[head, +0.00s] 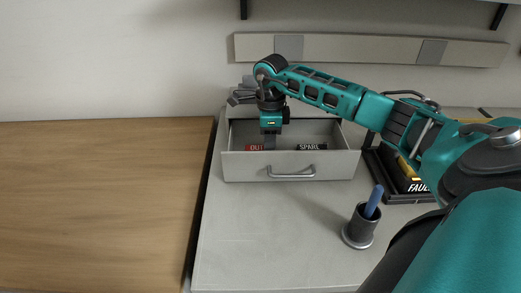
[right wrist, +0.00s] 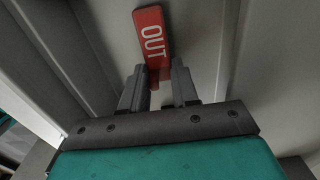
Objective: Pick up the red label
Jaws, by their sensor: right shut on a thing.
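The red label (right wrist: 151,35) reads "OUT" in white letters. It also shows in the head view (head: 255,147), inside the open drawer (head: 290,167) at its left. My right gripper (head: 270,146) reaches down into the drawer from above. In the right wrist view its two fingers (right wrist: 160,78) are shut on the lower end of the red label, while the lettered part stands clear beyond the fingertips. Whether the label touches the drawer floor I cannot tell. My left gripper is out of view.
A black "SPARE" label (head: 311,147) lies in the drawer on the right. In front stands a dark holder (head: 359,228) with a blue item (head: 374,200) in it. A black tray (head: 376,165) with a "FAULT"-like label is at right. The wooden table (head: 100,200) is bare.

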